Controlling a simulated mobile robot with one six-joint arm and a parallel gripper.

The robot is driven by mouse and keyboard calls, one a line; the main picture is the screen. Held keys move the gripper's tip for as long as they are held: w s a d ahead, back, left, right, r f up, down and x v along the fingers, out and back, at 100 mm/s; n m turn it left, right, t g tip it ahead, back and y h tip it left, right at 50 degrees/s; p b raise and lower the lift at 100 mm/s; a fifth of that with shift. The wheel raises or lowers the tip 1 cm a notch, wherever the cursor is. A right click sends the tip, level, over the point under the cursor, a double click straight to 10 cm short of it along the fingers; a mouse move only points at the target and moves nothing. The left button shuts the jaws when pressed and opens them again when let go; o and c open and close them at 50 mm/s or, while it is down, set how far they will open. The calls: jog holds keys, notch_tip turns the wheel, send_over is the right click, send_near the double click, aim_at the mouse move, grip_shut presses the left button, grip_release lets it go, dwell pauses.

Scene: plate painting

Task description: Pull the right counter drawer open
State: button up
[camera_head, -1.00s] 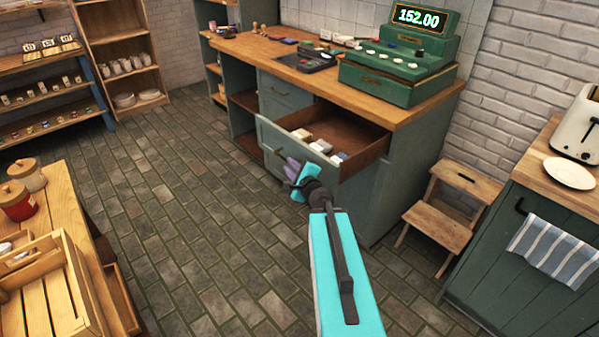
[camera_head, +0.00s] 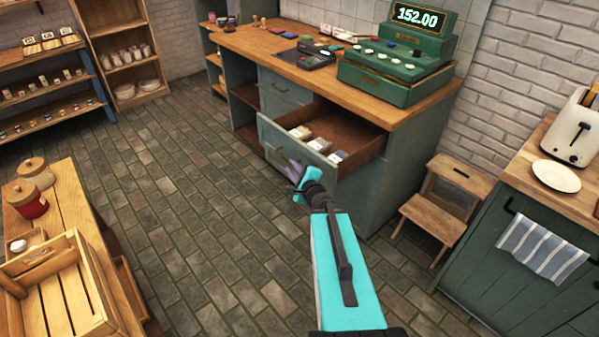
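The right counter drawer (camera_head: 290,143) of the green counter is pulled well out, below the cash register. Its inside shows, with several small packets (camera_head: 320,144) in it. My gripper (camera_head: 294,169) is at the outer face of the drawer front, close to where its handle is. The arm and the gripper's own body partly cover that spot, so I cannot tell whether the fingers are closed around the handle. The left counter drawer (camera_head: 282,92) beside it is shut.
The wooden counter top (camera_head: 250,45) carries a green cash register (camera_head: 400,62) and a card terminal (camera_head: 308,55). A step stool (camera_head: 440,205) stands right of the counter. A table with a crate (camera_head: 95,300) is at the lower left. The tiled floor (camera_head: 190,190) between is clear.

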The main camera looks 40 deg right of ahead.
jog(key=shift+s+r+p, duration=0.15)
jog(key=shift+p, duration=0.15)
jog(key=p+v, duration=0.5)
jog(key=p, duration=0.3)
jog(key=shift+s, duration=0.3)
jog(key=shift+a, duration=0.15)
dwell(0.5)
